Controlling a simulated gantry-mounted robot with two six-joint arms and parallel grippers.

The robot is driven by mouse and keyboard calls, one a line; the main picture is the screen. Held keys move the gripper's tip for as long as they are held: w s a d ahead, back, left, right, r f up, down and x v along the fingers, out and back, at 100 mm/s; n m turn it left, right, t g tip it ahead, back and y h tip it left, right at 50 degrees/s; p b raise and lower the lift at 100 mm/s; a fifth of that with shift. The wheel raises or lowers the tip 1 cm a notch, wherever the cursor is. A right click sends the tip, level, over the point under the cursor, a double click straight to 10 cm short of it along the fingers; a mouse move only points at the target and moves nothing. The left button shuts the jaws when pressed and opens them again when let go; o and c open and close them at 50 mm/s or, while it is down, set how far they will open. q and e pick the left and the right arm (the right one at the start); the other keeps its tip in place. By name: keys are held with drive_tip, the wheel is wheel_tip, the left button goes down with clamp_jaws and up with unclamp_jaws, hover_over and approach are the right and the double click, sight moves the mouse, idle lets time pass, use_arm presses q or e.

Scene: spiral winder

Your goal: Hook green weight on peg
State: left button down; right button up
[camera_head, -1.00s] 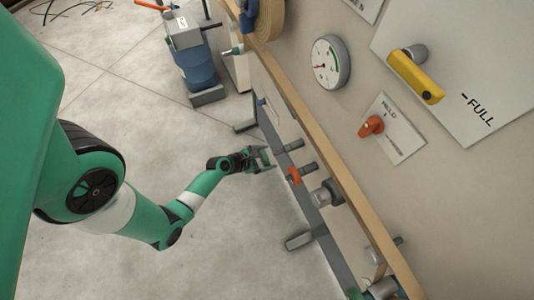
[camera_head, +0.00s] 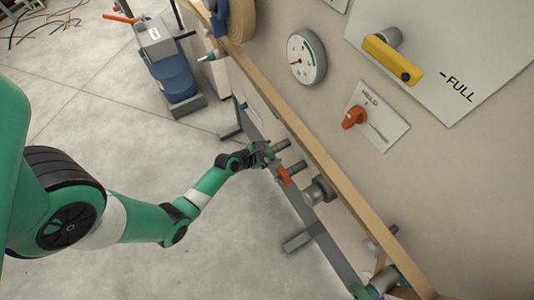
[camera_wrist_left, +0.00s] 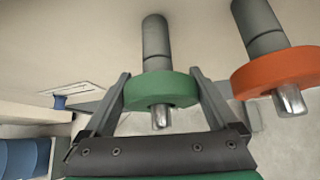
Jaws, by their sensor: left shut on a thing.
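In the left wrist view the green weight (camera_wrist_left: 150,92) is a thick ring between the two fingers of my left gripper (camera_wrist_left: 160,77), which is shut on it from both sides. A grey peg (camera_wrist_left: 156,42) runs behind the ring, and a shiny tip shows through its hole, so the ring appears to be around the peg's end. In the head view my left gripper (camera_head: 268,153) is at the near end of the upper peg (camera_head: 290,142). The green weight is too small there to make out clearly. My right gripper is not in view.
An orange ring weight (camera_wrist_left: 275,73) hangs on the neighbouring peg, close to my right-hand finger in the wrist view. It also shows in the head view (camera_head: 283,176). A wooden rail (camera_head: 310,150) runs above the pegs. A blue machine (camera_head: 172,78) stands on the floor behind.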

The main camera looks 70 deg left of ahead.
use_arm(q)
unclamp_jaws()
drive_tip(key=shift+s+r+p, duration=0.2)
drive_tip(key=shift+r+p, duration=0.05)
drive_tip(key=shift+p, duration=0.05)
drive_tip(key=p+v, duration=0.5)
drive_tip(key=v, duration=0.6)
drive_tip(key=shift+w+d, duration=0.1)
